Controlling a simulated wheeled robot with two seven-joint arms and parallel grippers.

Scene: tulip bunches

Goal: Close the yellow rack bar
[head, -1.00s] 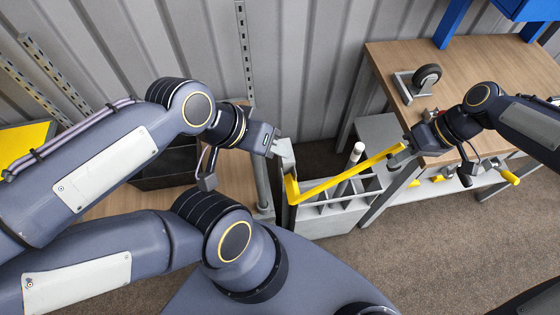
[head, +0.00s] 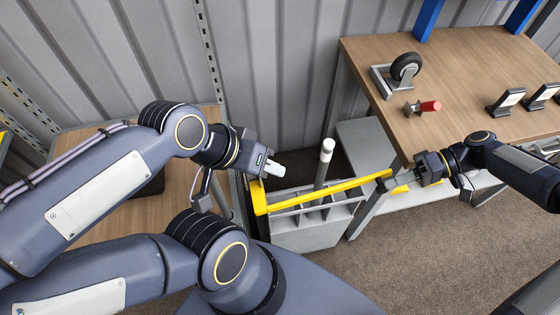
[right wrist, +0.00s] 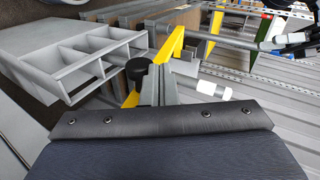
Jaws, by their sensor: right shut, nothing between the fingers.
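The yellow rack bar (head: 330,190) spans the top of a grey compartment rack (head: 318,236). It slopes slightly up to the right, its right end a little above the rack. My right gripper (head: 388,184) is shut and empty at that right end, apparently against it. In the right wrist view its fingers (right wrist: 158,84) are together, with the bar (right wrist: 171,46) beside and behind them. My left gripper (head: 272,170) is by the bar's left upright. Its finger gap is not clear. The rack also shows in the right wrist view (right wrist: 112,42).
A grey-white tube (head: 323,165) stands in the rack behind the bar. A wooden workbench (head: 450,75) at the right holds a caster wheel (head: 405,66) and a red-ended part (head: 430,106). Another wooden surface (head: 110,220) lies at the left. Carpeted floor (head: 420,245) is clear in front.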

